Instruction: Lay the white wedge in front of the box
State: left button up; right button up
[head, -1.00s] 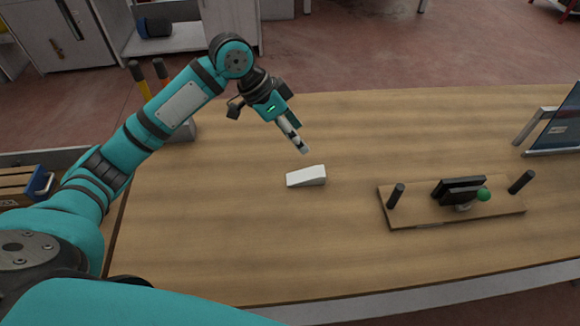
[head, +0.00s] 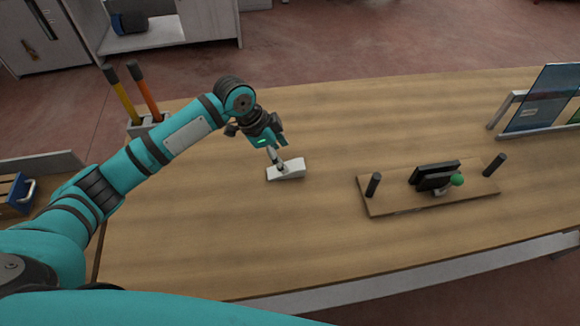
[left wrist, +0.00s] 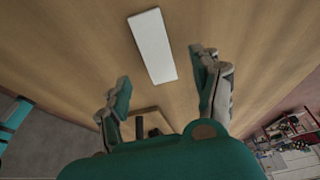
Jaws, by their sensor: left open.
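The white wedge (head: 288,171) lies on the wooden table, left of its middle. My left gripper (head: 272,157) is just above and beside it and partly covers it in the head view. In the left wrist view the gripper (left wrist: 163,72) has its fingers spread wide, with the white wedge (left wrist: 152,45) seen ahead between and beyond the fingertips. Nothing is held, and I cannot tell whether a finger touches the wedge. My right gripper is not in view.
A wooden board (head: 400,203) with two black posts and a black clamp with a green knob lies to the right. A glass pane (head: 541,99) stands in a frame at the far right. The table front is clear.

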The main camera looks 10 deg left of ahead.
aim_at(290, 167)
pick_arm(q)
jog(key=p+x, duration=0.1)
jog(key=x, duration=0.4)
jog(key=shift+d+r, duration=0.15)
jog(key=shift+d+f, duration=0.1)
jog(key=shift+f, duration=0.15)
grip_shut()
jog(key=shift+r, duration=0.85)
jog(key=shift+s+r+b, duration=0.45)
jog(key=shift+r, duration=0.4)
jog(key=s+a, duration=0.1)
jog(key=s, duration=0.4)
jog(key=s+a+r+b, duration=0.1)
jog(key=s, duration=0.4)
jog(key=s+b, duration=0.1)
jog(key=s, duration=0.4)
jog(key=shift+a+r, duration=0.35)
jog(key=shift+a, duration=0.05)
jog(key=w+a+r+n+t+y, duration=0.2)
jog(key=w+a+r+n+y, duration=0.2)
jog(key=w+r+n, duration=0.3)
jog(key=shift+w+a+r+n+t, duration=0.2)
jog(key=shift+r+n+t, duration=0.2)
jog(key=shift+r+n, duration=2.2)
